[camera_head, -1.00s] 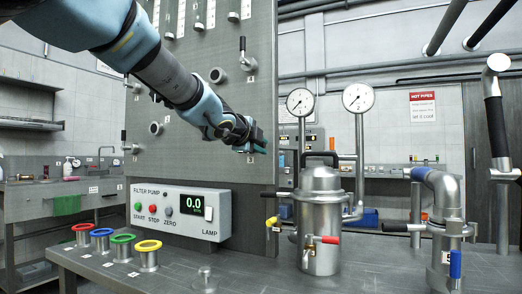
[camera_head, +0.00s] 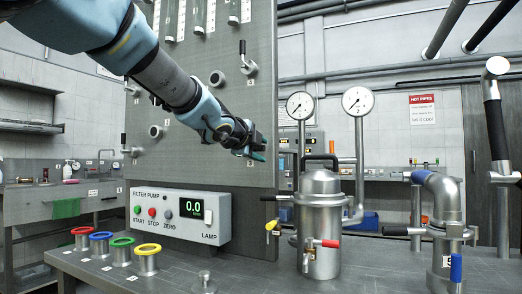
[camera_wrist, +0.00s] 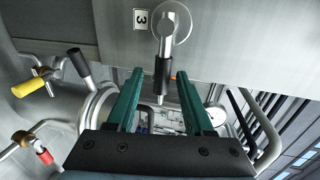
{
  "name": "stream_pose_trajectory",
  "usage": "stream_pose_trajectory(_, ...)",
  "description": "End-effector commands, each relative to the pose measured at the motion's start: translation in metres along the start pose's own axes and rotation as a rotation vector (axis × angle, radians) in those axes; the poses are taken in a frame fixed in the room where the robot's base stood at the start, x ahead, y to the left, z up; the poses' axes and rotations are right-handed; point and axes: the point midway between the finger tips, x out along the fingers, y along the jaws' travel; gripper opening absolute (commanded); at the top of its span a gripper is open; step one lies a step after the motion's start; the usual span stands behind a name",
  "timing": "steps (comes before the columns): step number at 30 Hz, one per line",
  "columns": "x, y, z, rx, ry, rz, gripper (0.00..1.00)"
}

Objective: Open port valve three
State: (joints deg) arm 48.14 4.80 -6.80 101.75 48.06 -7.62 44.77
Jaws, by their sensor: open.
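In the wrist view, port valve three (camera_wrist: 167,38) sits on the grey metal panel beside a plate marked 3 (camera_wrist: 140,18). Its black lever grip (camera_wrist: 163,76) points down in the picture, in the gap between my fingers. My gripper (camera_wrist: 163,80) is open, with one green finger on each side of the grip; I cannot tell whether either touches it. In the head view, my gripper (camera_head: 255,148) is in front of the right part of the panel (camera_head: 215,165). I cannot make out valve three there; my arm and gripper probably cover it.
A steel vessel (camera_head: 320,215) with yellow and red handles stands right of the panel, near two gauges (camera_head: 300,105). Another black-handled valve (camera_head: 243,50) is higher on the panel. The pump box (camera_head: 180,212) and several coloured-rimmed cups (camera_head: 148,262) are below.

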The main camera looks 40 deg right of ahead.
Motion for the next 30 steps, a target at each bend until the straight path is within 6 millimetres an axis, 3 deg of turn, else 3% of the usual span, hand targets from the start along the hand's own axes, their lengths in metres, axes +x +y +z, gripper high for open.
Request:
stream_pose_trajectory(15,-0.09,-0.003,0.0,0.001,-0.001,-0.001,0.52)
stream_pose_trajectory(21,-0.103,0.0,0.0,0.001,0.0,0.0,0.52)
stream_pose_trajectory(30,-0.103,0.0,0.0,0.001,0.0,0.0,0.52)
